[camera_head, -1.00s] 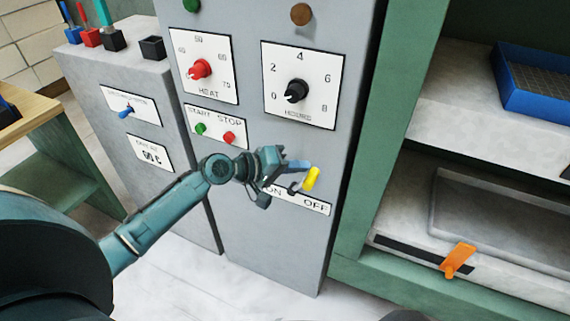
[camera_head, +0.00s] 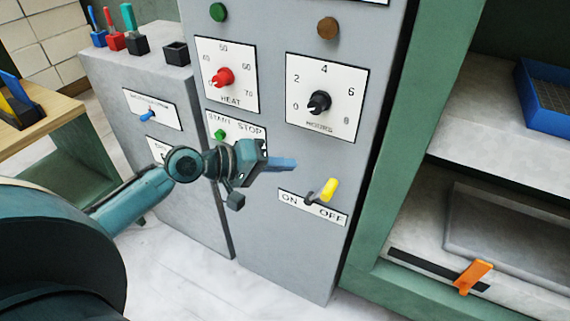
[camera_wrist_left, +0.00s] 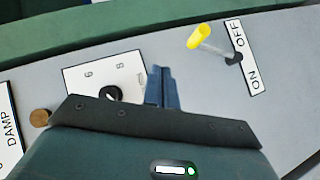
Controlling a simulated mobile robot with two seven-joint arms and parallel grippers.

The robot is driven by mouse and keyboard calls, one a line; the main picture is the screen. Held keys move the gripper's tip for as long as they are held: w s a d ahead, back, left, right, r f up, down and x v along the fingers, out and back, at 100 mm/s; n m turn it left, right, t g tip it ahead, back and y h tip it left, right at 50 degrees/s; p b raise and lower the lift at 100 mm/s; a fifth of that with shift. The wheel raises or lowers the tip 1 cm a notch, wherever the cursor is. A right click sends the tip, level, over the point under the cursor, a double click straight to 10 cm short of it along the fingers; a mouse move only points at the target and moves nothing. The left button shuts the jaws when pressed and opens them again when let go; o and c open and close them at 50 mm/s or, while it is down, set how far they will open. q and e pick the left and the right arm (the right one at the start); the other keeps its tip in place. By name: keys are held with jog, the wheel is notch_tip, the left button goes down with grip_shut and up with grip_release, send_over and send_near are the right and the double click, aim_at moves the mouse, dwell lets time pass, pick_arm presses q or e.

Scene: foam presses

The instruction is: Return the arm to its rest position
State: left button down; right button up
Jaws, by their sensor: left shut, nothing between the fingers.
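My left gripper (camera_head: 283,164) is in front of the grey control cabinet (camera_head: 280,245), up and left of the yellow-tipped switch lever (camera_head: 328,190). Its blue fingers are shut with nothing between them; they also show shut in the left wrist view (camera_wrist_left: 162,88). The lever stands apart from the fingers and leans toward OFF on its ON/OFF plate (camera_head: 300,205). In the left wrist view the yellow lever (camera_wrist_left: 202,38) is right of the fingers. My left wrist hides part of the START/STOP plate (camera_head: 222,126). My right gripper is not in view.
The red HEAT knob (camera_head: 222,78) and black HOURS knob (camera_head: 319,102) sit above the gripper. A lower grey cabinet (camera_head: 120,70) stands left. At right is a green-framed shelf with a blue tray (camera_head: 545,112) and an orange handle (camera_head: 473,275).

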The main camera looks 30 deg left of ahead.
pick_arm(q)
jog(key=s+d+f+m+y, duration=0.3)
jog(key=s+f, duration=0.5)
jog(key=f, duration=0.3)
jog(key=s+d+f+m+y, duration=0.3)
jog(key=s+d+f+m, duration=0.1)
jog(key=s+f, duration=0.5)
notch_tip(320, 180, down, 2)
jog(key=shift+f+m+y, duration=0.25)
jog(key=shift+m+y, duration=0.05)
jog(key=shift+m, duration=0.2)
